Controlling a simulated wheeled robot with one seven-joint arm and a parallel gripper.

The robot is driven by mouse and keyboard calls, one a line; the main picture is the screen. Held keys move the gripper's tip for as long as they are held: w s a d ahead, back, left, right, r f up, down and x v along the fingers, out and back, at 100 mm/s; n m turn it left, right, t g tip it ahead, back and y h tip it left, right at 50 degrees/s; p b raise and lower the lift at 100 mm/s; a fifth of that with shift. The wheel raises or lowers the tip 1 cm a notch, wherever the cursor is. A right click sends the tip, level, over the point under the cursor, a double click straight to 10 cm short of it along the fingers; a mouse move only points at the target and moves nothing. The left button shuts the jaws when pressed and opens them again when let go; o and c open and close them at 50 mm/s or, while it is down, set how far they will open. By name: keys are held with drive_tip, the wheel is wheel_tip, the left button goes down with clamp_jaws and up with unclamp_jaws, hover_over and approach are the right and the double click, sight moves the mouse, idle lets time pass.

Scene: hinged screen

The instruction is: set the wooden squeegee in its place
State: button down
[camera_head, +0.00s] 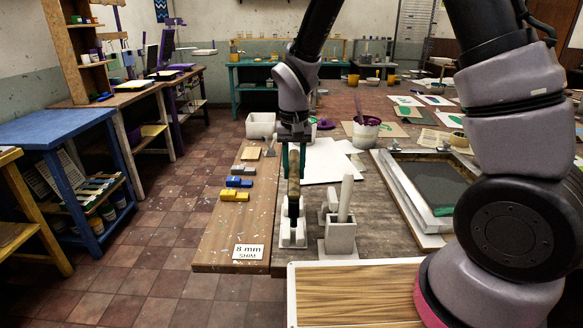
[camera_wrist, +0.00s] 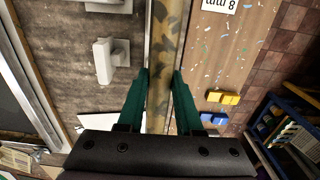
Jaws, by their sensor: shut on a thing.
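The wooden squeegee (camera_head: 293,190) is a mottled brown upright piece with a dark lower part. It fills the middle of the wrist view (camera_wrist: 162,45). My gripper (camera_head: 293,172) points down with its green fingers shut on it from both sides; the fingers also show in the wrist view (camera_wrist: 163,82). The squeegee's lower end is at a small pale holder (camera_head: 286,241) on the bench. I cannot tell how deep it sits or whether it touches the bottom.
Yellow (camera_head: 235,195) and blue (camera_head: 239,182) blocks and an "8 mm SHIM" card (camera_head: 248,252) lie on the board at left. A framed screen (camera_head: 402,207) lies right.

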drive_tip(key=shift+f, duration=0.1)
drive_tip(key=shift+f, duration=2.05)
drive_tip(key=shift+f, duration=2.05)
drive_tip(key=c, duration=0.5)
unclamp_jaws()
drive_tip(key=shift+r, duration=0.15)
